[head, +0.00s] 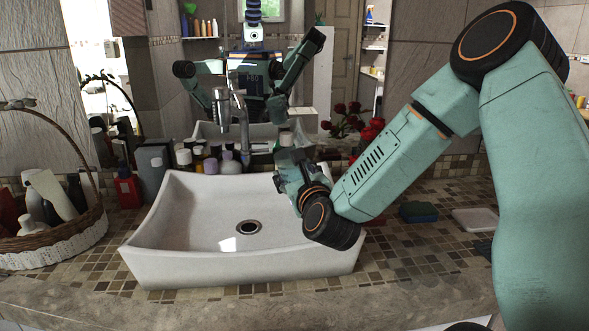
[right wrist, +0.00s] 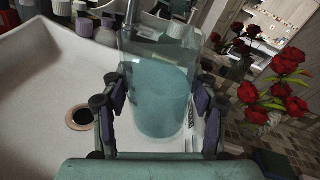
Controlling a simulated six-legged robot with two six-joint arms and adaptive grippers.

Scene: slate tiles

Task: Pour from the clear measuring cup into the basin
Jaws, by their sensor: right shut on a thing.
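The white rectangular basin (head: 185,225) sits on the tiled counter, with a round drain (head: 248,227) in its floor. My right gripper (head: 287,168) is over the basin's right part in the head view. In the right wrist view, its fingers (right wrist: 158,100) are shut on the clear measuring cup (right wrist: 160,75), one on each side. Bluish contents show through the cup's wall. The basin (right wrist: 35,95) is beside the cup at the left there. My left gripper is not in view.
A faucet (head: 243,120) stands behind the basin, with several bottles and jars along the mirror. A wicker basket (head: 60,240) is at the left. Red roses (head: 345,118), a blue sponge (head: 418,212) and a white dish (head: 475,219) are at the right. The mirror reflects my body.

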